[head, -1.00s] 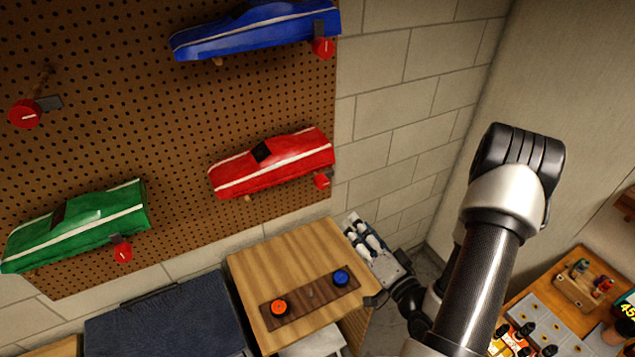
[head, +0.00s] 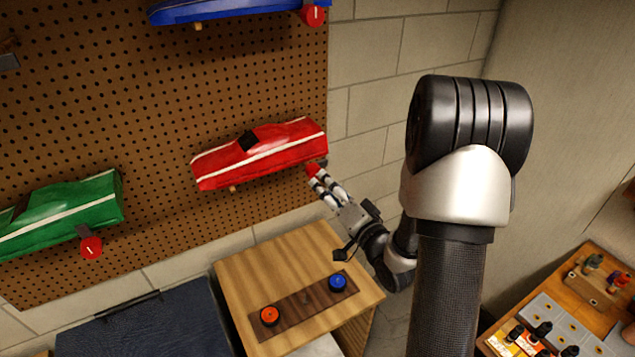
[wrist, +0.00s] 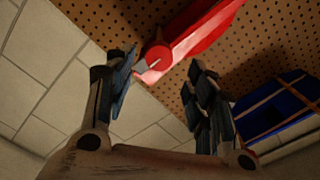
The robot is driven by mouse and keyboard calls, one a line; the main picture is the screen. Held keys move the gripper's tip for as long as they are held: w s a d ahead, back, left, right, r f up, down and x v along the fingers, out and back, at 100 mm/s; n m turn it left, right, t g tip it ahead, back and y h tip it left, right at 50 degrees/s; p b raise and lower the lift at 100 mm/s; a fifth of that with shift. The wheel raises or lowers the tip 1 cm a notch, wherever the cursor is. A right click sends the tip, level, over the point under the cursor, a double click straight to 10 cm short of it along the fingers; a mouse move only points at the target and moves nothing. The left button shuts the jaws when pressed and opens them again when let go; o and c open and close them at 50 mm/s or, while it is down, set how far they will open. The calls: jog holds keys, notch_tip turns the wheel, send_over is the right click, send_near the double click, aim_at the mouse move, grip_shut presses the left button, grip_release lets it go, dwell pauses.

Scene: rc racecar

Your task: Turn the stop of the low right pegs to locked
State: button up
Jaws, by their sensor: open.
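The red car (head: 262,152) rests on the low right pegs of the pegboard. Its stop is a red round knob (head: 312,170) under the car's right end, partly covered by my fingertips in the head view. My gripper (head: 319,181) is open just in front of and below that knob. In the wrist view, the knob (wrist: 159,57) shows beyond and between the spread fingertips of my gripper (wrist: 160,70), with a pale mark on its face. I cannot tell whether a finger touches it. The red car (wrist: 207,30) runs up and right behind it.
The blue car (head: 225,8) with its red stop (head: 315,16) is above. The green car (head: 65,212) with its stop (head: 91,247) is at left. A wooden cabinet (head: 240,270) with orange and blue buttons stands below. Bare block wall is to the right.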

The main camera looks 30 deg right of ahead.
aim_at(316, 175)
jog(key=w, duration=0.6)
jog(key=shift+w, duration=0.1)
jog(key=shift+c, duration=0.2)
jog(key=c, duration=1)
